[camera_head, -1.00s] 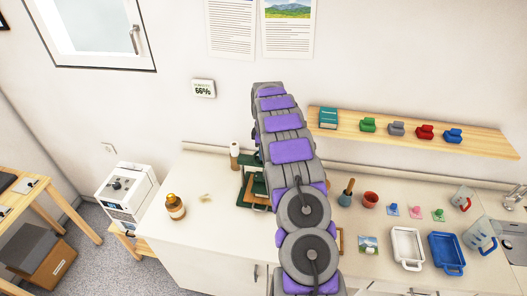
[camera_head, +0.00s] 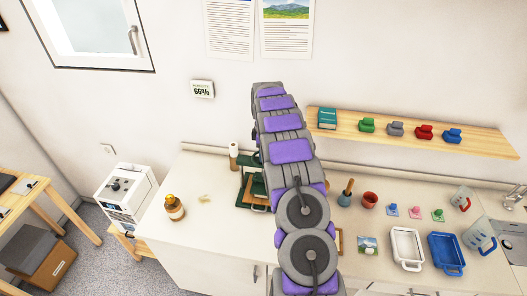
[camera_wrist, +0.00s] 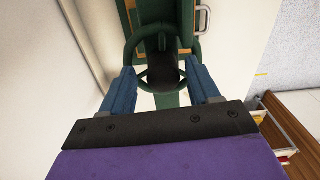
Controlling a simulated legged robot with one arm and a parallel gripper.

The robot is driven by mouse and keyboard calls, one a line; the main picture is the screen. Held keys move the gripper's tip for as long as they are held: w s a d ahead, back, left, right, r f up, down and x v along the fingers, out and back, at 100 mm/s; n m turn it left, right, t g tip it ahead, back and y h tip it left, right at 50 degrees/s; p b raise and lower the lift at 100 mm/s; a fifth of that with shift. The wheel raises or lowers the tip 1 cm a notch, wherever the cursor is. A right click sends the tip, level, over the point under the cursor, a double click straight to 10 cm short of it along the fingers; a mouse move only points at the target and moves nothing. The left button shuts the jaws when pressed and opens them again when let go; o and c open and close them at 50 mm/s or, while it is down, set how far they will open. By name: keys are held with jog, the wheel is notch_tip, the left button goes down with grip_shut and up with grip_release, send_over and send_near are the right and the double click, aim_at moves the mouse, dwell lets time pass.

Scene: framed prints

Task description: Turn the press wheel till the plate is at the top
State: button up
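The green press (camera_head: 247,192) stands on the counter at the back, largely hidden behind my arm in the head view. In the wrist view the press (camera_wrist: 152,14) fills the top middle. Its green wheel (camera_wrist: 131,47) is a ring with a dark round hub (camera_wrist: 165,72). My gripper (camera_wrist: 163,82) has its two blue fingers spread wide, one on each side of the wheel. I cannot tell whether they touch the rim. The plate's height cannot be made out in either view.
A pestle (camera_head: 346,192), a red pot (camera_head: 369,200), a white tray (camera_head: 407,247) and a blue tray (camera_head: 446,252) are to the right. A wooden shelf (camera_head: 480,142) hangs above. The counter's front left is clear.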

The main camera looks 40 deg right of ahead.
jog(key=shift+a+r, duration=0.1)
jog(key=shift+r, duration=0.15)
notch_tip(320, 180, up, 17)
jog(key=shift+w+d+f, duration=0.15)
jog(key=shift+d, duration=0.1)
dwell(0.4)
dwell(0.4)
